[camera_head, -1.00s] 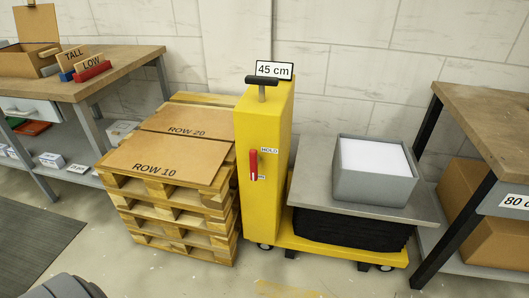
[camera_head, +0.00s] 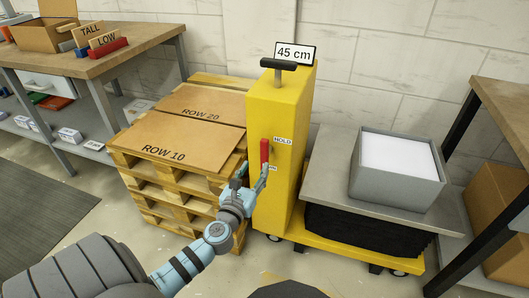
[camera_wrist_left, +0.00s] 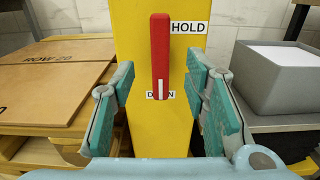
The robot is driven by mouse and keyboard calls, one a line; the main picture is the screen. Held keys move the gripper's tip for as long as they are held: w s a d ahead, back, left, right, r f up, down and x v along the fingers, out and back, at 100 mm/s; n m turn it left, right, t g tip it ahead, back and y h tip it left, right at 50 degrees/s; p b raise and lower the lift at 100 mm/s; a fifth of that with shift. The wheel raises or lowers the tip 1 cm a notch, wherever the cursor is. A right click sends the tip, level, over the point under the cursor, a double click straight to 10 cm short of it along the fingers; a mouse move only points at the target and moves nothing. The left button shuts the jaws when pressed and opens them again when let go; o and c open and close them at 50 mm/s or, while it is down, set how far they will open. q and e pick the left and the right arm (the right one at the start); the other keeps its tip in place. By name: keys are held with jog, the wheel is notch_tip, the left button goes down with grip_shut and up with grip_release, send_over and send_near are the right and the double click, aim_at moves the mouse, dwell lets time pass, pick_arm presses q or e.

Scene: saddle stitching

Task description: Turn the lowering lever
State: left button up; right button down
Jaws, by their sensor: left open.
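The red lowering lever (camera_head: 264,150) stands upright on the front of the yellow lift column (camera_head: 285,110). In the left wrist view the lever (camera_wrist_left: 160,50) is centred, with a HOLD label (camera_wrist_left: 189,27) beside its upper part and another label, partly covered, behind its lower end. My left gripper (camera_head: 256,172) is open just in front of the column at the lever's lower part. In the wrist view its two fingers (camera_wrist_left: 160,82) stand on either side of the lever, with gaps on both sides. My right gripper is not in view.
A grey box (camera_head: 400,195) with white contents sits on the lift's platform (camera_head: 340,164). A pallet stack with brown ROW boards (camera_head: 180,145) stands close left of the column. A black-handled bar (camera_head: 278,65) and a 45 cm sign (camera_head: 294,53) top the column.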

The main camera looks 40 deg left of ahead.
aim_at(263, 154)
pick_arm(q)
jog(key=b+x, duration=0.1)
jog(key=x, duration=0.7)
jog(key=shift+w+a+f, duration=0.1)
jog(key=shift+w+f, duration=0.05)
jog(key=shift+w, duration=0.05)
jog(key=shift+w+a+b, duration=0.15)
jog(key=shift+w+b, duration=0.15)
jog(key=shift+w, duration=0.2)
jog(key=shift+c, duration=0.8)
grip_shut()
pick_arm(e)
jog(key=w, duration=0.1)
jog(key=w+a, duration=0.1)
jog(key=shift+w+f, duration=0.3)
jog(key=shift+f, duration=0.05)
